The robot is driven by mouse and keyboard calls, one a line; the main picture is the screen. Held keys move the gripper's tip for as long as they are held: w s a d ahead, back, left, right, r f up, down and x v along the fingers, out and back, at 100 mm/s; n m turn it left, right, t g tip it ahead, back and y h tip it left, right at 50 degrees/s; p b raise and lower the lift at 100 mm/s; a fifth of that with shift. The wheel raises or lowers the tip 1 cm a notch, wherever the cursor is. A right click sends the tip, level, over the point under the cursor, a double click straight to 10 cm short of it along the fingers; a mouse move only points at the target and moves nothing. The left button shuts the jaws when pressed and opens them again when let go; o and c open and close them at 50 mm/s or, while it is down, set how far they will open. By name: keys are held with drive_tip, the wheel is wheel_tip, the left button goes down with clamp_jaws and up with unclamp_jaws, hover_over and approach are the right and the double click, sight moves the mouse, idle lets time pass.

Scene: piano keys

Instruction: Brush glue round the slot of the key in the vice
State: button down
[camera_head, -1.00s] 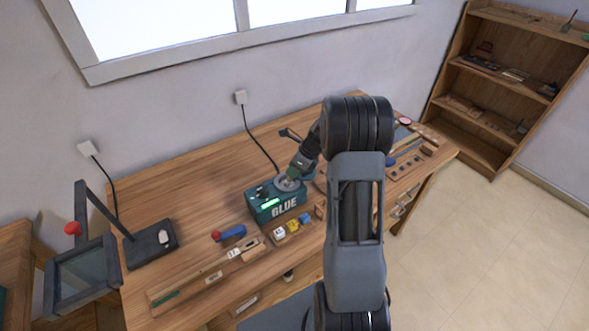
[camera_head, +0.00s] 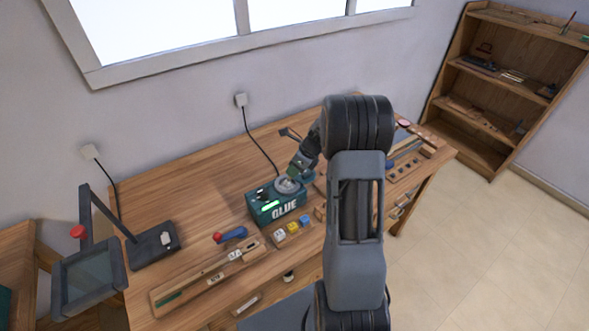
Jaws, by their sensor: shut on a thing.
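A dark green glue box (camera_head: 262,211), marked GLUE, stands on the bench with a round grey pot opening (camera_head: 289,186) in its top. My gripper (camera_head: 293,176) is at that opening, pointing down, shut on a thin thing that I take to be the glue brush. The brush is too small and covered to make out, and I cannot tell how deep its tip is in the pot. I cannot make out the vice or the key's slot; my arm covers part of the bench's right half.
A blue tool with a red end (camera_head: 233,234) and small coloured blocks (camera_head: 292,228) lie in front of the glue box. A magnifier stand (camera_head: 150,248) is at the left. The back left of the bench (camera_head: 190,180) is clear.

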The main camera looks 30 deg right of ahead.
drive_tip(key=shift+r+p, duration=2.15)
drive_tip(key=shift+r, duration=0.5)
